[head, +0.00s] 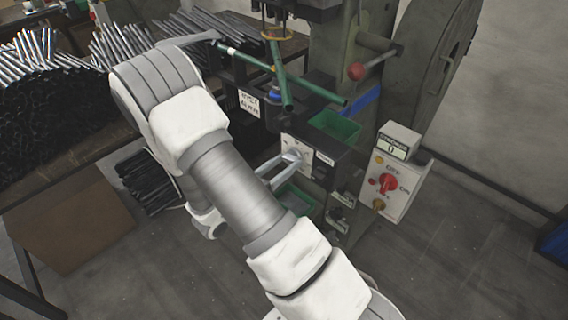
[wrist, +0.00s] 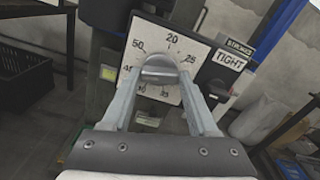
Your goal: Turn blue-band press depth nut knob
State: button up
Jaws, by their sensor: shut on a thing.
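The depth nut knob (wrist: 161,68) is a silver, rounded grip on a white dial plate (wrist: 150,40) with numbers such as 20, 25, 35 and 50. My gripper (wrist: 160,76) is shut on the knob, one finger on each side of it. In the head view the dial plate (head: 296,143) sits on the front of the press, and my gripper (head: 279,163) reaches it from the left. A blue band (head: 362,104) shows on the press column. The knob is mostly hidden in the head view by my fingers.
A black switch (wrist: 219,87) beside a "TIGHT" label is right of the dial. A control box (head: 387,172) with a red knob stands to the right. Green bins (head: 334,126) and green tubes (head: 280,75) are near the press. Metal rods (head: 125,45) fill the left side.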

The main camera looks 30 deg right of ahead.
jog(key=shift+r+n+p, duration=0.15)
jog(key=shift+n+p, duration=0.25)
jog(key=shift+p, duration=0.1)
jog(key=shift+n+p, duration=0.8)
jog(key=shift+p, duration=0.4)
jog(key=shift+n+p, duration=1.4)
jog(key=shift+n, duration=0.1)
jog(key=shift+f, duration=0.2)
jog(key=o, duration=1.4)
jog(key=p+v, duration=0.1)
jog(key=v, duration=1.6)
jog(key=shift+s+a+r+p, duration=0.1)
jog(key=shift+a+p, duration=0.15)
jog(key=shift+p, duration=0.1)
